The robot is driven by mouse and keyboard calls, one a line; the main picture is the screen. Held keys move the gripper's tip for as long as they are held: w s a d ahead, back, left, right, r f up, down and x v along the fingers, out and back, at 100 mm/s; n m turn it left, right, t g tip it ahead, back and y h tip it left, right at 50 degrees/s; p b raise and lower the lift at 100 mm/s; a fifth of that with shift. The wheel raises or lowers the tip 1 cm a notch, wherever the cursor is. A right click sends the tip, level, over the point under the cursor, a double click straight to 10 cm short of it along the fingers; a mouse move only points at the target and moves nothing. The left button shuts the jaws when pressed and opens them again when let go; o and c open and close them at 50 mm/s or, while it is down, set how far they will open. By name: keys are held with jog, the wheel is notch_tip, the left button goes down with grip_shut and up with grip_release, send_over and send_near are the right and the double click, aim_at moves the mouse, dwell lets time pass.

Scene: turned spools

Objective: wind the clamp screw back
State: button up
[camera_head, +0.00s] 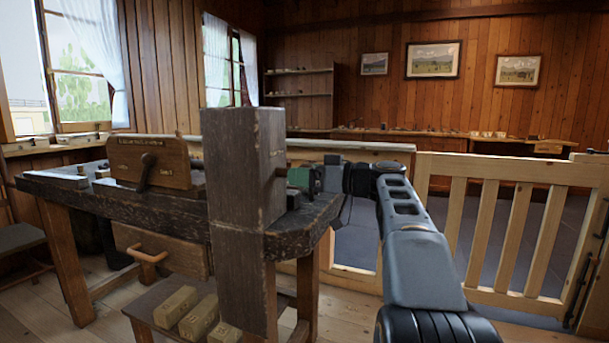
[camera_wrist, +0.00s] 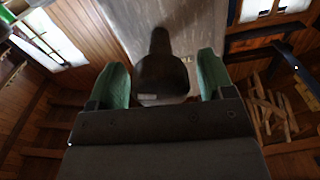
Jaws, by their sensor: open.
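My gripper (camera_head: 300,178) has green fingers and is at the right side of a tall grey-brown wooden post (camera_head: 240,170), at the bench's front right. In the wrist view my gripper (camera_wrist: 162,72) is open. A dark piece (camera_wrist: 163,70), narrow at the top and broad below, lies between its fingers, with a gap on each side. It looks like the clamp screw's handle against a pale face; I cannot tell how far it is wound. In the head view the post and gripper mostly hide it.
The dark workbench (camera_head: 100,200) carries a wooden block (camera_head: 150,162) with a crank handle at left. A drawer (camera_head: 160,250) with a curved pull is below. Wooden blocks (camera_head: 198,315) lie on a low shelf. A slatted wooden gate (camera_head: 490,225) stands at right.

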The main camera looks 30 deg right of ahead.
jog(key=p+v, duration=0.3)
jog(key=v, duration=1)
jog(key=shift+s+d, duration=0.25)
jog(key=shift+d, duration=0.05)
jog(key=a+r+m+g+h+p, duration=0.35)
jog(key=a+m+g+p, duration=0.25)
jog(key=a+p, duration=1)
jog(key=s+a+r+g+h+p, duration=0.1)
jog(key=s+h+p, duration=0.3)
jog(key=p, duration=0.7)
jog(key=s+a+r+m+g+h+p, duration=0.1)
jog(key=s+a+r+g+h+p, duration=0.1)
jog(key=s+a+h+p, duration=0.2)
jog(key=s+p, duration=0.3)
jog(key=p, duration=0.5)
jog(key=shift+r+g+p, duration=0.3)
jog(key=shift+r+g, duration=0.05)
jog(key=shift+g, duration=0.05)
jog(key=shift+h, duration=0.25)
